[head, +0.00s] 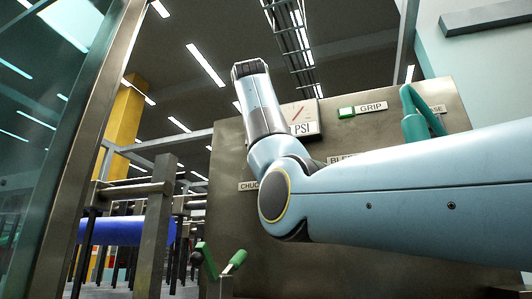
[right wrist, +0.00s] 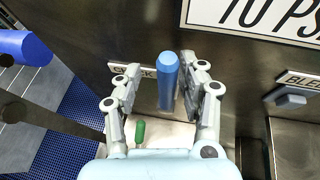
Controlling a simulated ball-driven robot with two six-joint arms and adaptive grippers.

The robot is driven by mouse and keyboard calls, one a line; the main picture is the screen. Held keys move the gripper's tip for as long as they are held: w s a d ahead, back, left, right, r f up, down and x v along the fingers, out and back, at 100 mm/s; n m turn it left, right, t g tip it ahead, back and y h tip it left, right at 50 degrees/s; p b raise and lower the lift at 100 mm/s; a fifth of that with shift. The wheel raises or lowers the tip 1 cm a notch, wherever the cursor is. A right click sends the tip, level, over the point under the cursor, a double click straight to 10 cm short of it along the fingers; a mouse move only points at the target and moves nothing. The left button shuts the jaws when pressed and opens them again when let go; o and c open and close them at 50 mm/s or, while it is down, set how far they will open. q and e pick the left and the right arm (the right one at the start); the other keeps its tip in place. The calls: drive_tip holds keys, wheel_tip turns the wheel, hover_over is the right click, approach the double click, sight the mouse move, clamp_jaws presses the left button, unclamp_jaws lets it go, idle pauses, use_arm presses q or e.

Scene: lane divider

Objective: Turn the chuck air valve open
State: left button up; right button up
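In the right wrist view, a blue upright handle (right wrist: 168,82) stands in front of the chuck label (right wrist: 145,75), which it partly covers. My right gripper (right wrist: 157,72) is open around this handle, with one finger on each side. The right finger is close to the handle, and a wider gap shows on the left. I cannot tell whether the right finger touches it. My left gripper is not in view.
The metal panel (head: 395,215) carries a PSI gauge (head: 301,117), a GRIP label (head: 370,108) and a teal hose-like part (head: 416,127). A blue-grey knob (right wrist: 290,98) sits under the bleed label (right wrist: 300,79). A green lever (right wrist: 140,132) stands below the handle. A blue roll (head: 125,231) lies left.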

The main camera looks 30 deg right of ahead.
drive_tip(key=shift+d, duration=0.3)
drive_tip(key=v, duration=1.2)
